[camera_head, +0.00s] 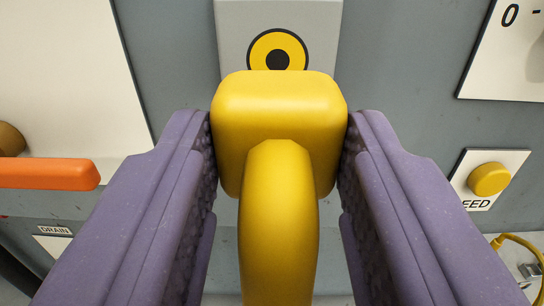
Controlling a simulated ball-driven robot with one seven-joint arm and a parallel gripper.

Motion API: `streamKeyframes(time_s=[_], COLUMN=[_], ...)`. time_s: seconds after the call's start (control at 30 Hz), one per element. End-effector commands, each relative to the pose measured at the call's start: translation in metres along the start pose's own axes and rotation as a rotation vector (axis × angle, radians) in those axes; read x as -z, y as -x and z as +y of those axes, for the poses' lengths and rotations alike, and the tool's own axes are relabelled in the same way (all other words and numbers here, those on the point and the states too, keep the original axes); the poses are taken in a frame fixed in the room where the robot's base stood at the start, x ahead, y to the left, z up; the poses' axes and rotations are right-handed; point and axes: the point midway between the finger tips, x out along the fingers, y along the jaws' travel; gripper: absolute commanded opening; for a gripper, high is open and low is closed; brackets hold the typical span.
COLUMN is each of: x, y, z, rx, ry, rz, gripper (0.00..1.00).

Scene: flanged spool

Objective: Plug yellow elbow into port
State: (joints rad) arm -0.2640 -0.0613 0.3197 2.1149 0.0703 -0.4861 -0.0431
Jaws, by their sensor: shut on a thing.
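The yellow elbow (277,125) is held in the middle of the view, a rounded block with a thick curved tube running down toward the camera. My gripper (279,150) has its two purple fingers shut on the block's left and right sides. The port (277,49) shows just above the block as a yellow ring with a black centre on a light grey plate (235,30). The block hides the ring's lower edge. I cannot tell how far the elbow is from the port.
A grey panel (395,60) stands behind. An orange handle (48,174) juts in at left by a white panel (65,70). A yellow button (489,179) on a "EED" plate and a yellow cable (518,242) are at right. A "DRAIN" label (54,230) is lower left.

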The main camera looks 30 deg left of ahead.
Motion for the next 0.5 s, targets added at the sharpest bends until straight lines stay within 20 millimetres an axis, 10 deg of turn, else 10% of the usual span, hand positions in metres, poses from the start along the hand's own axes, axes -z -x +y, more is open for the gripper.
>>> streamKeyframes(time_s=[0.5], x=[0.002], y=[-0.044], z=[0.0], rx=[0.0], ry=[-0.002], rz=[0.0], gripper=[0.15])
